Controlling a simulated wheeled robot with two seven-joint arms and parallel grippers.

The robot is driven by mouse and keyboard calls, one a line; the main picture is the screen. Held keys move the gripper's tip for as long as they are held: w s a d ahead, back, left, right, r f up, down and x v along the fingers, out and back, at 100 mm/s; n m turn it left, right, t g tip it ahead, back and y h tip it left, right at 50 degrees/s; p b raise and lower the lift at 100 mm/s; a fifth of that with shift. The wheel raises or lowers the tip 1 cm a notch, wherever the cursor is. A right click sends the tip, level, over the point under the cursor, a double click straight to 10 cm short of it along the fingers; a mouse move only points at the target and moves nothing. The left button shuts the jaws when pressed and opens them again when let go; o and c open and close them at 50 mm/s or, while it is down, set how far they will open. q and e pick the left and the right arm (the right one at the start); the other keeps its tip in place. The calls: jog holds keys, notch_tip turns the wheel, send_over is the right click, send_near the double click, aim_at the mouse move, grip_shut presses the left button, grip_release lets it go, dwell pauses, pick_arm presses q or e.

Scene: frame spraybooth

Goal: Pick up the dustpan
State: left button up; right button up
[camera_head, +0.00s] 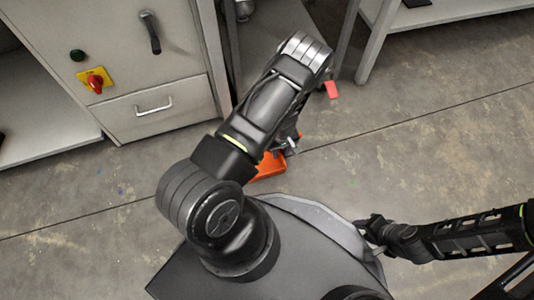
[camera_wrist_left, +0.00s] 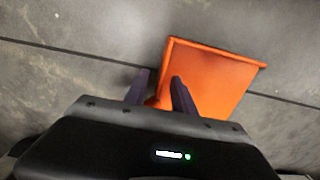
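The orange dustpan (camera_head: 270,167) lies on the concrete floor, partly hidden behind my left arm in the head view. In the left wrist view its flat pan (camera_wrist_left: 215,78) shows just beyond and to the right of the fingers. My left gripper (camera_wrist_left: 158,82) points down at the dustpan's near left end with its two dark fingers apart. A bit of orange shows low between the fingers, but I cannot tell whether they touch it. In the head view my left gripper (camera_head: 290,145) is mostly hidden by the arm. My right gripper (camera_head: 372,226) is away to the right, its fingers unclear.
A grey cabinet (camera_head: 165,75) with a drawer, a black handle and a red knob on a yellow plate stands at the upper left. A small red thing (camera_head: 331,90) shows beside my left arm. A bench leg (camera_head: 372,45) stands at the top. Floor at right is clear.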

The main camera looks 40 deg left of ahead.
pick_arm(q)
jog(key=shift+f, duration=0.7)
jog(key=shift+r, duration=0.1)
jog(key=shift+c, duration=0.3)
grip_shut()
dwell(0.8)
